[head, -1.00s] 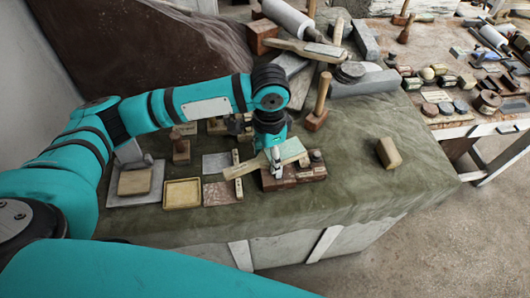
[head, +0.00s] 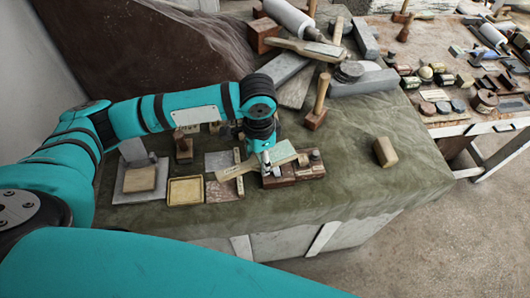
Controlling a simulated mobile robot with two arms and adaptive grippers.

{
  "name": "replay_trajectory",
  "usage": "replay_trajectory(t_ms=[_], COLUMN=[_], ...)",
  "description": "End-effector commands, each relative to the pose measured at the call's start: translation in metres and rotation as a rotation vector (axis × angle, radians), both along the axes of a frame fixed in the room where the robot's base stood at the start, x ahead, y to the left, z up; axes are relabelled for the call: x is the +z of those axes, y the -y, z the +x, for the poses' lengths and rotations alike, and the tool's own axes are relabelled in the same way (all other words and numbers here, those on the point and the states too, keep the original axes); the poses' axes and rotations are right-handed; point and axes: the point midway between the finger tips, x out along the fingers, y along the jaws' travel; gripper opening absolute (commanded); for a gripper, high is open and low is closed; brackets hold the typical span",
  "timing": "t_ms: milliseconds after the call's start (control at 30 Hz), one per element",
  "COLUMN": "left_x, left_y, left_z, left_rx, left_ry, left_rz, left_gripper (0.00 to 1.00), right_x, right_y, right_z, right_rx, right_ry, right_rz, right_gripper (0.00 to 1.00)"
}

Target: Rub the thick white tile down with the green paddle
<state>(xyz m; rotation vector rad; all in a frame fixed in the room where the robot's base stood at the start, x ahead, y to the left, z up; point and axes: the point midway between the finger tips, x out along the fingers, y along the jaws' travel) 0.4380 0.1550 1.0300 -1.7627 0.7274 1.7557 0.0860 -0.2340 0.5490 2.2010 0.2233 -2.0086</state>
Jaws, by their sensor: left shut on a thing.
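The green paddle has a pale wooden handle and a green face (head: 283,152). It lies slantwise just above or on a brown wooden block with small knobs; I cannot tell whether they touch. My left gripper (head: 267,164) points down and is shut on the paddle near its middle. A thick white tile is hard to single out; a pale slab (head: 125,196) at the left of the covered table carries a tan block, and I cannot tell if it is the tile. My right gripper is not in view.
Left of the paddle lie a yellow tray (head: 185,191), a grey tile (head: 218,160) and a reddish tile (head: 219,190). A mallet (head: 319,102) stands behind. A tan block (head: 385,152) sits at right, with bare green cloth around it.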

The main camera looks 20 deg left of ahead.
Motion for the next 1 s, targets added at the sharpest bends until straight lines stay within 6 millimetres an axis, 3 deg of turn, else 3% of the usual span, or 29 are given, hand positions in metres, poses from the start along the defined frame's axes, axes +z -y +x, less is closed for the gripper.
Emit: replay_trajectory(t_ms=[233, 1000], left_x=[-0.001, 0.001], left_y=[-0.009, 0.021], left_z=[-0.012, 0.019], left_rx=[-0.001, -0.002], left_ry=[-0.011, -0.005], left_rz=[0.005, 0.001], left_gripper=[0.16, 0.16], right_x=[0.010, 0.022], right_y=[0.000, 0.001], right_z=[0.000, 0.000], right_rx=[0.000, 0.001], right_ry=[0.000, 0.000], right_rz=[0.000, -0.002], right_gripper=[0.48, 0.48])
